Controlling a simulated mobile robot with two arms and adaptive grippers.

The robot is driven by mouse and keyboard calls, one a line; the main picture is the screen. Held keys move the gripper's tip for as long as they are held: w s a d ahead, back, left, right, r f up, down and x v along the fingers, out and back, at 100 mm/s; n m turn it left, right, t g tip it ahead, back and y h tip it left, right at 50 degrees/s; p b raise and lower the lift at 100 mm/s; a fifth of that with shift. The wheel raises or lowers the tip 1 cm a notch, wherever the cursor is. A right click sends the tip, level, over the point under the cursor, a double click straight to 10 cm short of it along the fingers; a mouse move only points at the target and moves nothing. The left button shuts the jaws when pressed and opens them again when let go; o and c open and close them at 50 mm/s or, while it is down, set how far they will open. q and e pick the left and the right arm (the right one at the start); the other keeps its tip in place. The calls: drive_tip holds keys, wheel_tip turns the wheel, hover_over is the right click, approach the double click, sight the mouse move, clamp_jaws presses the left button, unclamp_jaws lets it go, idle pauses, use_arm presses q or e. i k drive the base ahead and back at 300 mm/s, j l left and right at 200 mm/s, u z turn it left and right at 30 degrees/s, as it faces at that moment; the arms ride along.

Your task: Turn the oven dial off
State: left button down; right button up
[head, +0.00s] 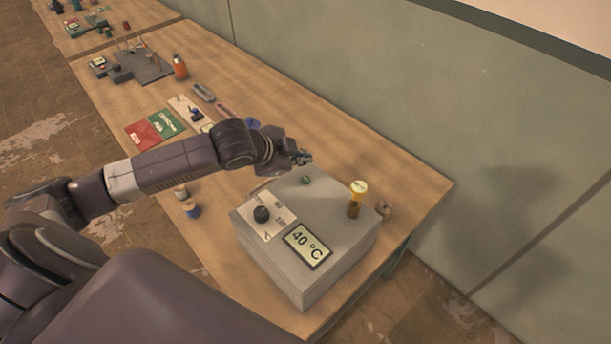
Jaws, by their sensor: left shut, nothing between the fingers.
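The oven (335,262) is a grey box at the near right end of the wooden table. Its black dial (261,214) sits on a pale marked plate at the left of the top. The marks are too small to read. A display (307,246) beside it reads 40 °C. A small green part (306,180) is on the oven top near the back. My left gripper (303,157) is shut and empty, above the far edge of the oven, behind the green part and apart from the dial. My right gripper is not in view.
Small spools (191,208) are left of the oven. Red (143,135) and green (166,123) cards, an orange bottle (180,67) and tools lie farther back. A wall runs along the right.

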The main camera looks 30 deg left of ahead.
sight(262, 215)
drive_tip(key=k+j, duration=0.2)
drive_tip(key=k, duration=0.3)
drive_tip(key=k+j, duration=0.15)
drive_tip(key=k, duration=0.3)
drive_tip(key=k+j, duration=0.2)
drive_tip(key=k, duration=0.3)
